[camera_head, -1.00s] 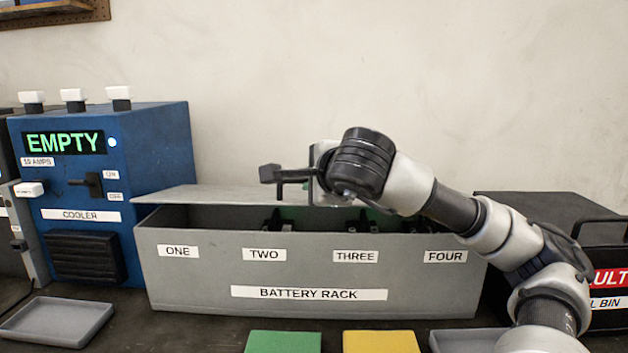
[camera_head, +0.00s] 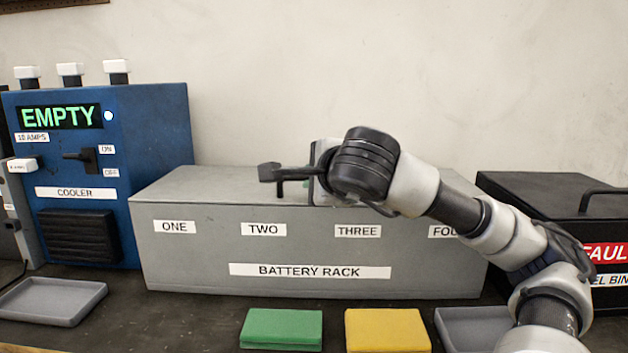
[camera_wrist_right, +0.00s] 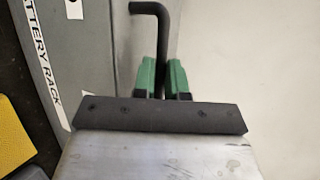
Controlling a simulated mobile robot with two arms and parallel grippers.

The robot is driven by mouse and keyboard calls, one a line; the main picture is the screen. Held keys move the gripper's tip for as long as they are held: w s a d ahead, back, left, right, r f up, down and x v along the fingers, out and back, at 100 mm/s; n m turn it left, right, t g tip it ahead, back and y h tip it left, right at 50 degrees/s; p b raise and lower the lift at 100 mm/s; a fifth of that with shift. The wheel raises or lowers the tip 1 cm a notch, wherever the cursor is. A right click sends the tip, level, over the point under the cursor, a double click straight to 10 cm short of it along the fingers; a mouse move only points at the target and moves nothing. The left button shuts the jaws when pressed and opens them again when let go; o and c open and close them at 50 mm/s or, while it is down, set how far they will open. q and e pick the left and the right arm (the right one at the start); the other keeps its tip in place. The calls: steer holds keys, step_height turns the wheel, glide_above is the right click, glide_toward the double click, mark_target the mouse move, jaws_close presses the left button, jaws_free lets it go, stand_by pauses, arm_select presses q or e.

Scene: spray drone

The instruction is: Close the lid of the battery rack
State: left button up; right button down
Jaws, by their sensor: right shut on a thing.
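The grey battery rack (camera_head: 200,260) stands in the middle of the head view, with slots labelled ONE to FOUR. Its grey lid (camera_head: 215,187) lies flat over the top, with no gap visible along the part I can see. My right gripper (camera_head: 304,178) is at the lid's dark handle (camera_head: 281,189), above labels TWO and THREE. In the right wrist view the green fingers of my right gripper (camera_wrist_right: 163,82) are shut on the bent dark handle (camera_wrist_right: 157,30). My arm hides the lid's right part. My left gripper is not in view.
A blue cooler (camera_head: 160,140) reading EMPTY stands at the left. A black bin (camera_head: 530,200) stands at the right. A green pad (camera_head: 281,328), a yellow pad (camera_head: 387,330) and grey trays (camera_head: 50,302) lie in front of the rack.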

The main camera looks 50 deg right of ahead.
steer(key=shift+a+f+g+y, duration=0.15)
steer(key=shift+a+f, duration=0.05)
steer(key=shift+f, duration=0.4)
steer(key=shift+a+f+g+y, duration=0.15)
steer(key=shift+f, duration=0.4)
steer(key=c, duration=1.4)
jaws_free()
steer(key=shift+s+r, duration=0.1)
steer(key=shift+c, duration=0.2)
steer(key=p+v, duration=0.1)
steer(key=v, duration=1)
steer(key=shift+r, duration=0.3)
